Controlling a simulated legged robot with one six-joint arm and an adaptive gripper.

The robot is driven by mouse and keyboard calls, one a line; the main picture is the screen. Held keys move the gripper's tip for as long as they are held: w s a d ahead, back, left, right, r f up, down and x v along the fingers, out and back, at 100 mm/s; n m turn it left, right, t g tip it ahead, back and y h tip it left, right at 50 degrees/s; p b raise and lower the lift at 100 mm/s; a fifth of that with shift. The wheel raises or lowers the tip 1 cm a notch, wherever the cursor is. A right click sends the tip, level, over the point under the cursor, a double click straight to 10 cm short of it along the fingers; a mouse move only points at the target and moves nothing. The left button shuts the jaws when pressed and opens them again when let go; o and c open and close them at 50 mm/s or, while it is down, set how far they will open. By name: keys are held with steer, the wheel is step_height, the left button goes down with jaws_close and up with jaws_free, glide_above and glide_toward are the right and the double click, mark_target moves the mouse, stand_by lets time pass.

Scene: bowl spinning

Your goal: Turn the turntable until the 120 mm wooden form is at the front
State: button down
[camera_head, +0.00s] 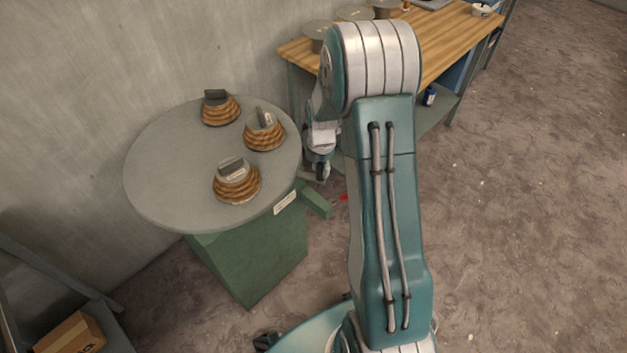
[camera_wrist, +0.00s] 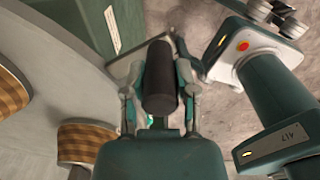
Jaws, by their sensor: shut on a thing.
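The round grey turntable (camera_head: 165,160) stands on a green base. Three stepped wooden forms sit on its right half: a far one (camera_head: 221,112), a middle one (camera_head: 265,137) and a near one (camera_head: 237,188). Each has a grey block or plate on top; I cannot read any sizes. In the wrist view, parts of two forms (camera_wrist: 85,143) show at the left. My gripper (camera_head: 319,168) is at the turntable's right edge. In the wrist view its fingers are shut around a dark upright cylinder (camera_wrist: 160,88), seemingly a handle on a grey bar (camera_wrist: 122,66) by the rim.
A wooden workbench (camera_head: 455,35) stands behind my arm. A cardboard box (camera_head: 70,335) is at the lower left. Floor at the right is clear.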

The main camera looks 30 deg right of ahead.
steer(key=shift+n, duration=0.9)
steer(key=shift+w+d, duration=0.9)
steer(key=shift+w, duration=0.25)
steer(key=shift+w+d, duration=0.9)
steer(key=shift+w, duration=0.25)
steer(key=shift+c, duration=2)
jaws_free()
step_height(320, 180, up, 12)
steer(key=shift+a, duration=0.1)
